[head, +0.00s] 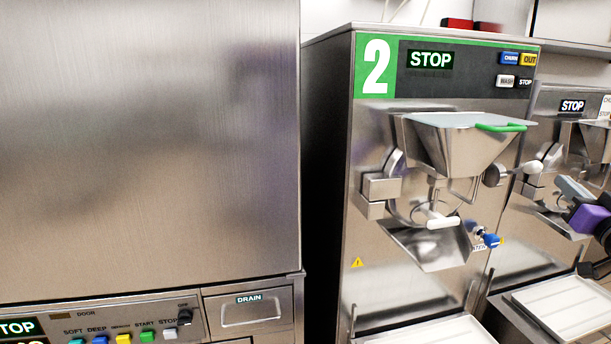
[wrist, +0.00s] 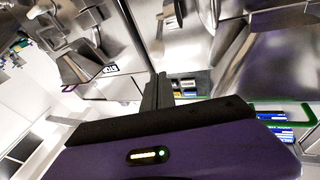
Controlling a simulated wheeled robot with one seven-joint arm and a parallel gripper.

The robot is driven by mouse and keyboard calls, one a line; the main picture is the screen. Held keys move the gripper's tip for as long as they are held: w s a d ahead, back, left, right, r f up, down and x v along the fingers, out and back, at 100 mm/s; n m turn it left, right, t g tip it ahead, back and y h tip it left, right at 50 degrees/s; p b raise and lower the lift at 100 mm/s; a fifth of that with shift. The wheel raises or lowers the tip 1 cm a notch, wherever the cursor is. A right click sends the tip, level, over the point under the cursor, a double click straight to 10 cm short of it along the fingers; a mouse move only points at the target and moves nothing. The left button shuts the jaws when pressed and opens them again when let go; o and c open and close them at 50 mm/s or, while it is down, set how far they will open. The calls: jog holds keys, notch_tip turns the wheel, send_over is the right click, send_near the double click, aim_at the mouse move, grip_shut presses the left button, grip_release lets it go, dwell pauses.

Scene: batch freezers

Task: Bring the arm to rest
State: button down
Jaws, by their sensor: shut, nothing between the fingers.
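My gripper (head: 572,188) shows at the right edge of the head view, purple with grey fingers. It is in front of the right-hand freezer, beside its front fittings; whether it touches anything there I cannot tell. In the wrist view my gripper (wrist: 158,78) has its dark fingers together with nothing between them, above the purple body with a lit strip. Most of my arm is out of the head view.
The freezer numbered 2 (head: 335,160) has a steel hopper (head: 455,150) with a green handle. Another freezer (head: 545,135) stands to its right. A large steel cabinet (head: 150,150) fills the left. White trays (head: 570,305) lie low at the right.

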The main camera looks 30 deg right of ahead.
jog(key=s+a+f, duration=0.2)
jog(key=a+f, duration=0.8)
jog(key=a, duration=0.4)
jog(key=s+a+f, duration=0.2)
jog(key=a+f, duration=0.8)
jog(key=a, duration=0.3)
jog(key=s+a+f+n+g+y, duration=0.1)
jog(key=s+a+f+n+y, duration=0.3)
jog(key=s+a, duration=0.5)
jog(key=s+a+f+n+y, duration=0.4)
jog(key=s+a+y, duration=0.3)
jog(key=a, duration=0.9)
jog(key=s+f, duration=0.1)
jog(key=s, duration=0.2)
jog(key=shift+s+a+f+g+y, duration=0.25)
jog(key=shift+a+f+g+y, duration=0.05)
jog(key=shift+g, duration=0.1)
